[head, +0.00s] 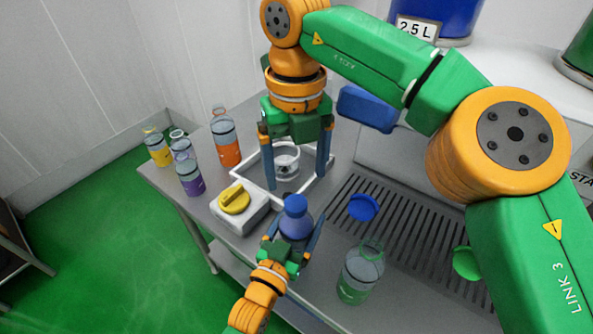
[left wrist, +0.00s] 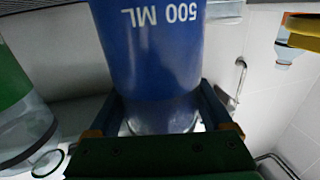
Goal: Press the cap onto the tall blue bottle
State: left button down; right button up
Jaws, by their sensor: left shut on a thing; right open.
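The tall blue bottle (head: 297,226) stands upright at the front of the counter, with a blue cap (head: 295,204) on its top. I cannot tell whether the cap is fully seated. My left gripper (head: 297,222) is shut on the bottle, one finger on each side. The left wrist view shows the bottle (left wrist: 150,55) close up between the fingers, with upside-down "500 ML" lettering; its top is out of that view. My right gripper (head: 296,178) is open, pointing down behind the bottle, its fingers on either side of a clear jar (head: 286,163) in a white tray (head: 248,170).
A white block with a yellow knob (head: 235,200) sits left of the bottle. A clear bottle with green liquid (head: 352,291) stands at right. A blue round piece (head: 363,206) is by the drain grate (head: 410,232). Orange (head: 227,153), purple (head: 190,181) and yellow (head: 158,155) bottles stand at back left.

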aim_at(296, 234)
pick_arm(q)
grip_release()
pick_arm(e)
jog(key=shift+f+b, duration=0.45)
jog(key=shift+f, duration=0.05)
pick_arm(q)
jog(key=v, duration=0.7)
pick_arm(e)
jog(key=shift+w, duration=0.1)
pick_arm(q)
jog(key=shift+f, duration=0.1)
